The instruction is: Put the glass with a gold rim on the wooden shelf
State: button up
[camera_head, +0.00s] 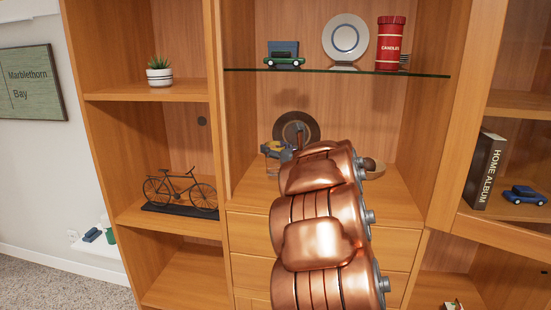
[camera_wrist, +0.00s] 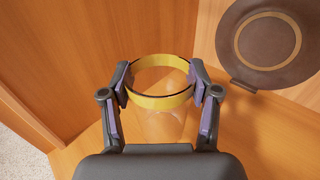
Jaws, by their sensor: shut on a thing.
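The glass with a gold rim (camera_wrist: 160,102) is clear below its broad yellow-gold band. My gripper (camera_wrist: 162,88) is shut on it, with one finger pad on each side of the rim. In the head view my gripper (camera_head: 277,151) is at the left part of the cabinet's middle compartment, and only a bit of the glass shows. The wooden shelf (camera_head: 248,191) is the compartment's floor; it also shows in the wrist view (camera_wrist: 262,142). My arm hides part of it. I cannot tell whether the glass's base touches the wood.
A dark round plate (camera_head: 309,122) stands at the back, right of the glass in the wrist view. A glass shelf (camera_head: 338,71) above holds a toy car, plate and red tin. An upright divider is close on the left.

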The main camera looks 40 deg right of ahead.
notch_tip(320, 180, down, 3)
jog(key=shift+f+p, duration=0.2)
jog(key=shift+p, duration=0.2)
jog(key=shift+f+b, duration=0.25)
jog(key=shift+b, duration=0.15)
jog(key=o, duration=1.4)
jog(key=shift+s+r+p, duration=0.1)
jog(key=shift+r+p, duration=0.15)
jog(key=shift+p, duration=0.2)
jog(key=s+b, duration=0.1)
jog(key=s, duration=0.3)
jog(key=s+a+b, duration=0.1)
jog(key=s, duration=0.3)
jog(key=s+a+b, duration=0.1)
jog(key=s, duration=0.2)
jog(key=shift+s+f+b, duration=0.1)
jog(key=shift+s+b, duration=0.2)
jog(key=shift+s, duration=0.1)
jog(key=shift+w+a, duration=0.1)
